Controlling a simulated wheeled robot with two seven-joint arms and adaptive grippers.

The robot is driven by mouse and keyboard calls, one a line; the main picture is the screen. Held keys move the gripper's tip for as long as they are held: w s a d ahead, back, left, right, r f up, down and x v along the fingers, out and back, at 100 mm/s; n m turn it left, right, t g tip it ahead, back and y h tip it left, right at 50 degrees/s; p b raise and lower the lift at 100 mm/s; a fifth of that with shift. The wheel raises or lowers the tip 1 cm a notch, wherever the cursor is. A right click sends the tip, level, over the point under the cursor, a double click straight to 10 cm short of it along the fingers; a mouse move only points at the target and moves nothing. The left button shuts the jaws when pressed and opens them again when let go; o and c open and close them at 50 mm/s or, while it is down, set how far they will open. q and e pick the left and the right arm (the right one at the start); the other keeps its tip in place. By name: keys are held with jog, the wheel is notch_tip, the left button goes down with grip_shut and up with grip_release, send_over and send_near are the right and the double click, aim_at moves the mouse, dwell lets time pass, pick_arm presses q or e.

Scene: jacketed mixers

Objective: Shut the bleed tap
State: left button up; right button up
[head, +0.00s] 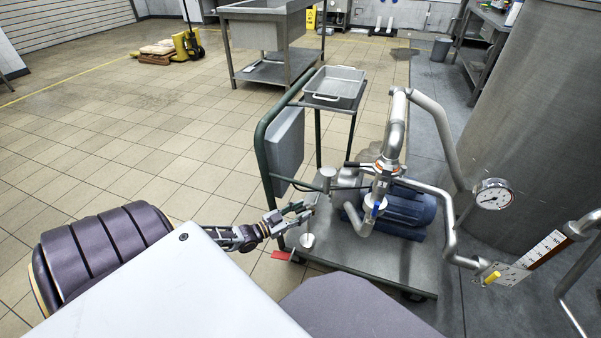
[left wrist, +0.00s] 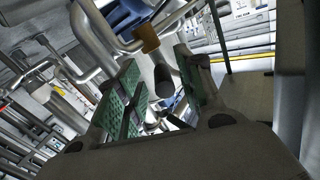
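My left gripper (head: 303,212) reaches over the left edge of a pump cart (head: 390,258), left of the pump pipework. It also shows in the left wrist view (left wrist: 155,108), with its two green-padded fingers apart. A dark, round-ended cylinder (left wrist: 164,80) appears between or beyond the fingers; I see no contact. A brass-coloured block (left wrist: 147,38) sits on a pipe above it. I cannot tell for sure which fitting is the bleed tap: a small blue handle (head: 379,208) is on the pump pipe, and a yellow handle (head: 492,278) is at the lower right. My right gripper is not in view.
A blue pump motor (head: 405,209) and bent steel pipes (head: 396,130) fill the cart. A pressure gauge (head: 492,194) and a large steel vessel (head: 530,120) stand at the right. The cart's green handrail (head: 262,150) rises behind my gripper.

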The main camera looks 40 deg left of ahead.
pick_arm(q)
jog(key=shift+s, duration=0.15)
jog(key=v, duration=1.1)
jog(key=shift+s+a, duration=0.15)
jog(key=shift+s, duration=0.15)
dwell(0.5)
jog(key=shift+c, duration=0.4)
